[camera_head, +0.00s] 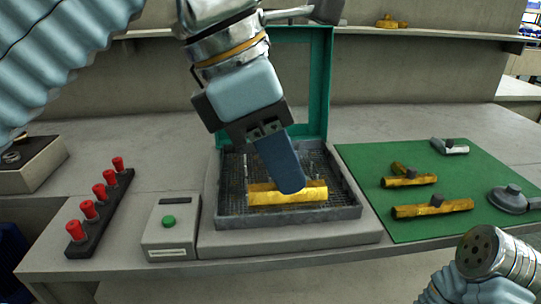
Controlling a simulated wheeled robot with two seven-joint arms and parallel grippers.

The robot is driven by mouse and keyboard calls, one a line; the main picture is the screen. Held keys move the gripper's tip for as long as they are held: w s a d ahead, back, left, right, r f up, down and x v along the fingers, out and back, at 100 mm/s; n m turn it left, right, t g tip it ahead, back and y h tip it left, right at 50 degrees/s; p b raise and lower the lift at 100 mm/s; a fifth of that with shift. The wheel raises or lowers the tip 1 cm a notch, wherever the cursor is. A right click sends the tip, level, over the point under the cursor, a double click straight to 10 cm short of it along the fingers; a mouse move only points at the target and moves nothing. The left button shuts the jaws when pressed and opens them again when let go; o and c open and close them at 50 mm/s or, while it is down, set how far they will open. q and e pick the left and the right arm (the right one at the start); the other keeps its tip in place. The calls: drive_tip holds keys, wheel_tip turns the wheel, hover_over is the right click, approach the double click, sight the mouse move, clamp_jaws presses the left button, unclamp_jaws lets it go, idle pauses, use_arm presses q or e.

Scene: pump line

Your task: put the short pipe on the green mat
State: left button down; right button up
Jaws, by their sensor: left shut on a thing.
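A short yellow pipe (308,196) lies in the grey mesh-bottomed tray (290,219), near its front. My left gripper (291,188) reaches down over the tray and is shut on this pipe; the fingers hide its middle. A second yellow edge shows just behind it, and I cannot tell if it is a separate piece. The green mat (385,165) lies to the right of the tray and bears several fittings. My right gripper is not in view; only part of my right arm shows at the lower right.
On the mat are yellow pipe fittings with dark knobs (410,180) (432,209), a grey fitting (450,147) and a grey round part (508,199). A teal frame (326,80) stands behind the tray. A green-button box (170,235) and red-peg rack (100,212) stand left.

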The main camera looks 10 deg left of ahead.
use_arm(q)
drive_tip(key=shift+r, duration=2.05)
